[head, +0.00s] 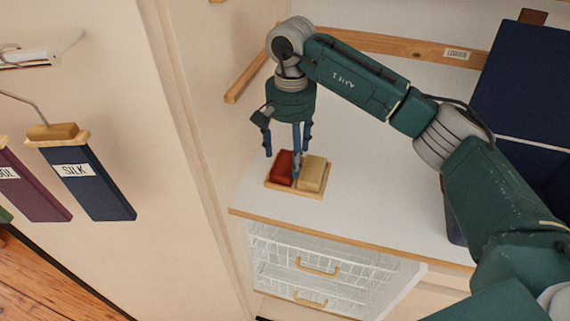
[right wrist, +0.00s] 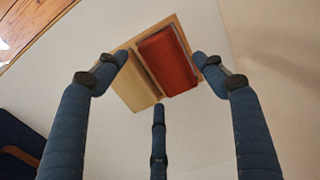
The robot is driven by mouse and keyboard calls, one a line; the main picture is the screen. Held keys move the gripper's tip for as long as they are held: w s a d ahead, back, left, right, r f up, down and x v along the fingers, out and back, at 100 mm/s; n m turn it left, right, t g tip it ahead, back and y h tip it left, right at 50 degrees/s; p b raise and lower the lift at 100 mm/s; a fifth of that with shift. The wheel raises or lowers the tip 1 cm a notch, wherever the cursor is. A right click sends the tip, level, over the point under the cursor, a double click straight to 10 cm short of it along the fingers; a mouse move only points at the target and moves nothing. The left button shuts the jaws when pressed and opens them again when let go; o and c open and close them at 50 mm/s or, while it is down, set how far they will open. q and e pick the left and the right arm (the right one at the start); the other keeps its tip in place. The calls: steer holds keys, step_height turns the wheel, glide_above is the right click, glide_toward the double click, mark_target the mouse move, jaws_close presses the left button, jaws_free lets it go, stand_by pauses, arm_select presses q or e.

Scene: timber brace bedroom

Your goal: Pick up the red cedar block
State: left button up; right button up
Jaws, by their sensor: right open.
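The red cedar block (head: 281,168) lies in a small shallow wooden tray (head: 295,194) on the white top, beside a pale yellow block (head: 312,173). My right gripper (head: 289,152) points down just above the tray, its blue fingers spread and empty. One finger partly covers the gap between the two blocks. In the right wrist view the red cedar block (right wrist: 168,62) shows between two of the fingers, towards the right one, with the pale block (right wrist: 134,84) to its left. I cannot tell whether any finger touches a block. My left gripper is not in view.
The white top (head: 380,195) has free room around the tray. Below its front edge are white wire drawers (head: 310,265). A wall and wooden rail (head: 385,43) bound it behind, and dark blue boxes (head: 525,95) stand at the right. Labelled fabric pieces (head: 92,190) hang at the left.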

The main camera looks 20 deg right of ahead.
mark_target(290, 166)
step_height(290, 166, down, 4)
steer(key=shift+s+a+r+p, duration=0.15)
steer(key=shift+r+p, duration=0.1)
steer(key=shift+p, duration=0.65)
steer(key=shift+s+f, duration=0.15)
steer(key=shift+f, duration=0.3)
steer(key=o, duration=0.3)
steer(key=shift+f, duration=0.1)
steer(key=c, duration=0.4)
steer(key=shift+r, duration=0.2)
steer(key=c, duration=0.7)
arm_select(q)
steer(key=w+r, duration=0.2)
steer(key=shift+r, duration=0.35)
arm_select(e)
steer(key=shift+w, duration=0.2)
